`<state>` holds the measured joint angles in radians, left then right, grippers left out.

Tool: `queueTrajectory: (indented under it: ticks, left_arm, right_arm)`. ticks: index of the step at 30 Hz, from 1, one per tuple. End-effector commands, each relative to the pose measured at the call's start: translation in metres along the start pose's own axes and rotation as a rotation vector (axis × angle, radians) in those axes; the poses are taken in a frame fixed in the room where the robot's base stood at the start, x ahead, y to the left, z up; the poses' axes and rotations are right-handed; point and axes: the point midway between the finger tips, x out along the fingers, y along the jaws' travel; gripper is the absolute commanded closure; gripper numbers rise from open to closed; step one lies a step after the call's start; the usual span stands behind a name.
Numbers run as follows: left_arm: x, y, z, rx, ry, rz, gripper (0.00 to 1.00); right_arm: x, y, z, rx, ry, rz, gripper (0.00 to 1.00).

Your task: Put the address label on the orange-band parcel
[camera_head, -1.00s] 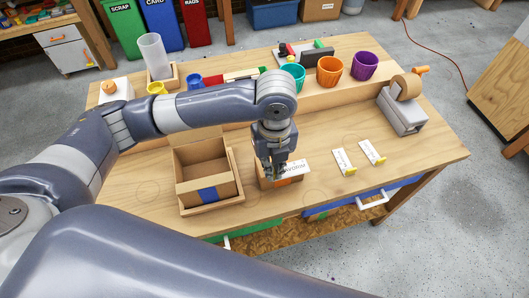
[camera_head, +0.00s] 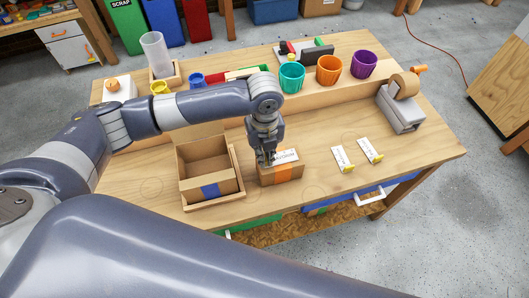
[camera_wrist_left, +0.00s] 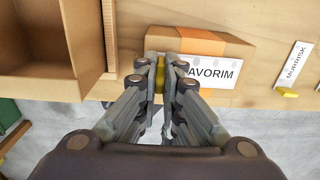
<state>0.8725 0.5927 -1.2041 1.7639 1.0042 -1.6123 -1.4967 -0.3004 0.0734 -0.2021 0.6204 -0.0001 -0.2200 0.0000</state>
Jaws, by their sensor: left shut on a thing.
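The orange-band parcel (camera_head: 292,173) is a small brown box on the workbench, right of the open carton. An address label (camera_head: 286,155), white with black letters ending in "AVORIM", lies along its top. In the left wrist view the label (camera_wrist_left: 213,72) covers part of the parcel (camera_wrist_left: 200,42); I cannot tell whether it rests fully on the box. My left gripper (camera_head: 267,161) is over the parcel's left end. In its wrist view the gripper (camera_wrist_left: 159,82) is shut on the label's yellow tab (camera_wrist_left: 158,70). My right gripper is not in view.
An open carton with a blue band (camera_head: 209,190) sits in a wooden tray left of the parcel. Two other labels (camera_head: 343,157) (camera_head: 370,150) lie to the right. A tape dispenser (camera_head: 402,111) and several cups stand farther back.

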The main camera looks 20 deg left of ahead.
Motion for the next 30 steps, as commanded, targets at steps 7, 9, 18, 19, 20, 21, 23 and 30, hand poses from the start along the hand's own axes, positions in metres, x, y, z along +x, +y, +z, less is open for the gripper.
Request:
queueTrajectory:
  ticks: [7,9,18,19,20,21,23,30]
  left_arm:
    - [0.002,0.0,0.0,0.0,0.001,0.001,0.73]
    - [0.001,0.0,0.0,0.0,0.001,0.001,0.73]
    - [-0.01,-0.001,0.001,0.001,-0.002,-0.003,0.73]
    - [-0.014,-0.001,0.001,0.001,-0.002,-0.003,0.73]
    - [-0.019,-0.001,0.001,0.002,-0.002,-0.004,0.73]
    - [-0.026,-0.001,0.001,0.002,-0.003,-0.003,0.73]
    - [-0.039,-0.001,0.001,0.0,-0.004,-0.004,0.73]
    - [-0.09,-0.001,0.001,0.001,-0.003,-0.003,0.73]
  right_arm:
    - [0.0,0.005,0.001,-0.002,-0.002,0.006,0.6]
    - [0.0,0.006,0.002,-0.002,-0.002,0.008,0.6]
    - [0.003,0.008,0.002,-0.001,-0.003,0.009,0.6]
    - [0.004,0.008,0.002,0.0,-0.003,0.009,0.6]
    - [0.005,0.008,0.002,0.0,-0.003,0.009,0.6]
    - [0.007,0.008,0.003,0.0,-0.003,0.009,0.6]
    - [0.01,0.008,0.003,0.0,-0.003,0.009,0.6]
    - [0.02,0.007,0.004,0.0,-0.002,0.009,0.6]
